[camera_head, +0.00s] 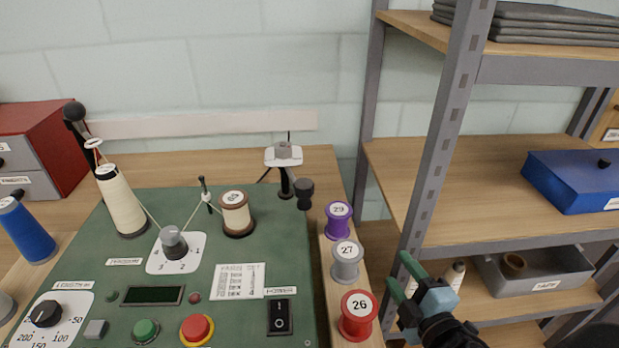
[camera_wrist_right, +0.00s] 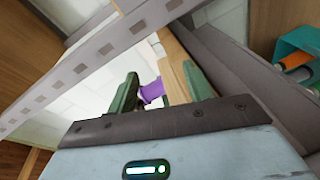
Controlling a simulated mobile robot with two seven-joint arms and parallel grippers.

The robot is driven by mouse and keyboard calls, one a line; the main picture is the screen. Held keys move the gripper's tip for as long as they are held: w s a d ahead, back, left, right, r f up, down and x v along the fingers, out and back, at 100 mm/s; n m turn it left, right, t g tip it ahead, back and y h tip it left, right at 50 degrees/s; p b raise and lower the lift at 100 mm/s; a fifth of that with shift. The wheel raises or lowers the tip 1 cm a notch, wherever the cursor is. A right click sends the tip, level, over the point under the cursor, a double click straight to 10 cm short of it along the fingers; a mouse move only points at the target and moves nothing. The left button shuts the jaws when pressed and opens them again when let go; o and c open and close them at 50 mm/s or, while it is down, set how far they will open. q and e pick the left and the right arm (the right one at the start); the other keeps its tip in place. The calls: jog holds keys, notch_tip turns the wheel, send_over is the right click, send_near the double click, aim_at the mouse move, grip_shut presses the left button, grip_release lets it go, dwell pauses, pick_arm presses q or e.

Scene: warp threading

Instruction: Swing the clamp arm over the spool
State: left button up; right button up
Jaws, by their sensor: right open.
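A cream-wound spool (camera_head: 236,212) with a numbered top stands upright on the green machine panel (camera_head: 285,230). Behind and right of it is a post with a white plate (camera_head: 283,156) and a dark knob (camera_head: 304,190). This looks like the clamp arm; its knob is to the right of the spool, and the arm is not over the spool. My right gripper (camera_head: 403,277) is open and empty, well right of the panel, near the shelf post. In the right wrist view its green fingers are apart, with the purple spool (camera_wrist_right: 152,91) seen beyond them. My left gripper is out of view.
Purple (camera_head: 338,220), grey (camera_head: 346,261) and red (camera_head: 358,315) spools stand on a wooden strip between panel and gripper. A metal shelf post (camera_head: 440,140) rises close to my right gripper. A tall cream cone (camera_head: 120,203) feeds thread at the panel's left.

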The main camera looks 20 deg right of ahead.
jog(key=w+a+r+n+y, duration=0.2)
jog(key=r+n+y, duration=0.3)
jog(key=n, duration=0.3)
jog(key=w+a+r+n+g+y, duration=0.1)
jog(key=a+r+n+y, duration=0.3)
jog(key=n, duration=0.5)
jog(key=w+a+r+n+y, duration=0.2)
jog(key=a+r+n+y, duration=0.1)
jog(key=r+n+y, duration=0.4)
jog(key=shift+w+r+n+g, duration=0.35)
jog(key=shift+r+n, duration=0.25)
jog(key=shift+n, duration=0.2)
jog(key=n, duration=0.1)
jog(key=n+g, duration=0.2)
jog(key=shift+w+a+r+y, duration=0.15)
jog(key=shift+a+r+y, duration=0.1)
jog(key=shift+y, duration=0.15)
jog(key=shift+w+n+g, duration=0.1)
jog(key=shift+n+g, duration=0.55)
jog(key=shift+n, duration=0.55)
jog(key=shift+w+d+f+n+g+h, duration=0.15)
jog(key=shift+n+g, duration=0.15)
jog(key=shift+n, duration=0.25)
jog(key=shift+w+d+r+n+g+h, duration=0.15)
jog(key=shift+n+g, duration=0.15)
jog(key=shift+n, duration=0.25)
jog(key=shift+a+f, duration=0.1)
jog(key=shift+a, duration=0.1)
